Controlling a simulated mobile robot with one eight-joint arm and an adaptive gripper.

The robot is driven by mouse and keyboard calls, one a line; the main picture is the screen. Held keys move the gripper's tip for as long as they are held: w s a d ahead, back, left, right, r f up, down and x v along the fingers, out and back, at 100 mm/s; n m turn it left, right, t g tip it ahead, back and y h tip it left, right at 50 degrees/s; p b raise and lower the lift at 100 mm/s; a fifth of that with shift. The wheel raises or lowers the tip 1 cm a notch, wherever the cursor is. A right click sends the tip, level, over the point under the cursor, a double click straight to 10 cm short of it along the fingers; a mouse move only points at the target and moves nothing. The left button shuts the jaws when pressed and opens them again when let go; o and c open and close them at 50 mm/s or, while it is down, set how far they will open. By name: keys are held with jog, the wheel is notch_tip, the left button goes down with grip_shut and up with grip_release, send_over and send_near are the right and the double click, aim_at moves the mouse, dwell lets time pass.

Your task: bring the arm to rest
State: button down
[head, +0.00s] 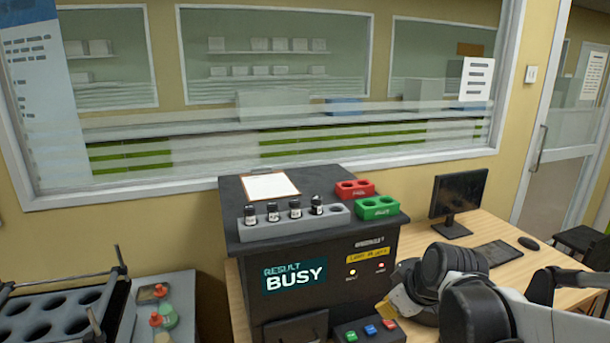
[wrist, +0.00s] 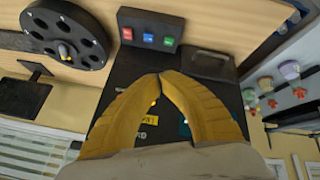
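My arm reaches in from the lower right of the head view. My gripper (head: 400,303) is in front of the right side of the black analyser (head: 330,250), near its button panel (head: 370,332). In the wrist view the yellow fingers of my gripper (wrist: 160,76) meet at their tips, with nothing seen between them. The analyser's dark body (wrist: 118,80) lies beyond the fingers. Its screen reads "RESULT BUSY". The button panel, with red, blue and green buttons, also shows in the wrist view (wrist: 150,32). Part of the analyser front is hidden by my arm.
On the analyser stand a grey rack (head: 335,213) with several vials, a red rack (head: 355,189), a green rack (head: 377,208) and a clipboard (head: 270,185). A monitor (head: 459,194) and keyboard (head: 497,253) are to the right. A holed black wheel (wrist: 66,30) shows in the wrist view.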

jog(key=s+d+r+m+h, duration=0.1)
jog(key=s+m, duration=0.6)
jog(key=s, duration=1)
jog(key=shift+s+r+m+t+h, duration=0.2)
jog(key=shift+r+m+t+h, duration=0.1)
jog(key=shift+r+m+h, duration=0.15)
dwell(2.1)
